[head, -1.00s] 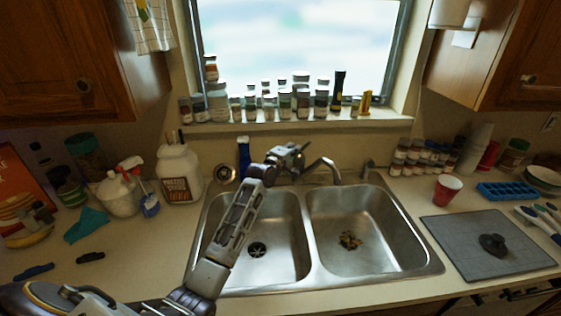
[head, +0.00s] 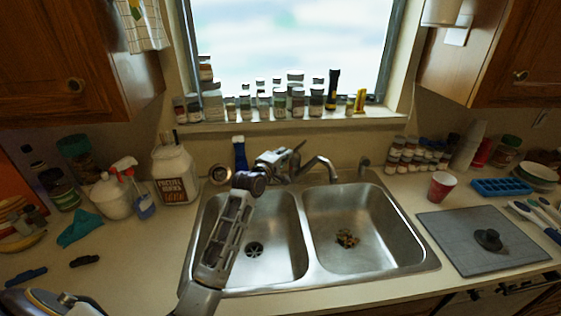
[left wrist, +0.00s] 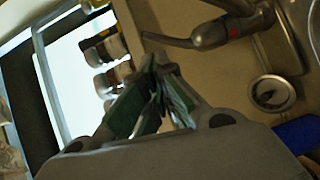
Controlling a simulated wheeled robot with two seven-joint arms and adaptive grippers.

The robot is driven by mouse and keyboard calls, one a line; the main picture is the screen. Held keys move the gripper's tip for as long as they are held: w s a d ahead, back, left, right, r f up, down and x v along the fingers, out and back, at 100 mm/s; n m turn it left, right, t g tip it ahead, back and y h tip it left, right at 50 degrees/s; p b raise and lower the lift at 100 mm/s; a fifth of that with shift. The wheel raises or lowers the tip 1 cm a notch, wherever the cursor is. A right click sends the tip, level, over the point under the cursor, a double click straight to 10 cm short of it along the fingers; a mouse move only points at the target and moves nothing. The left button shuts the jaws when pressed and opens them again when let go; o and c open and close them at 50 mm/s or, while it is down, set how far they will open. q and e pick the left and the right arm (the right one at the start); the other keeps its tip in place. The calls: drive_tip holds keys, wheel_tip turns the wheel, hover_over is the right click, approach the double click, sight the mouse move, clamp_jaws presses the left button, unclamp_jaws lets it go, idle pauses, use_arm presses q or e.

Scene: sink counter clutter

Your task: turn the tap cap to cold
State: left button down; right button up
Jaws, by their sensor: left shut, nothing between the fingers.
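The metal tap stands behind the sink, and its curved spout (head: 322,163) shows in the head view, reaching over the right basin. Its base is partly hidden by my left gripper (head: 297,158). In the left wrist view, the tap's rounded cap (left wrist: 220,32) has a red mark and a lever reaching left. My left gripper (left wrist: 165,80) is shut and empty, with its green-padded fingers together below the lever. I cannot tell whether they touch it. My right gripper is not in view.
Several jars (head: 278,103) line the window sill behind the tap. A blue bottle (head: 240,153) and a white jug (head: 175,174) stand left of it. The double sink (head: 313,262) lies in front. A red cup (head: 442,187) and grey mat (head: 462,240) are at right.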

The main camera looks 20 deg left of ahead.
use_arm(q)
drive_tip(key=s, duration=0.4)
drive_tip(key=shift+s+d+r+b, duration=0.2)
drive_tip(key=shift+s+d+b, duration=0.05)
drive_tip(key=shift+s+b, duration=0.05)
drive_tip(key=shift+f, duration=0.1)
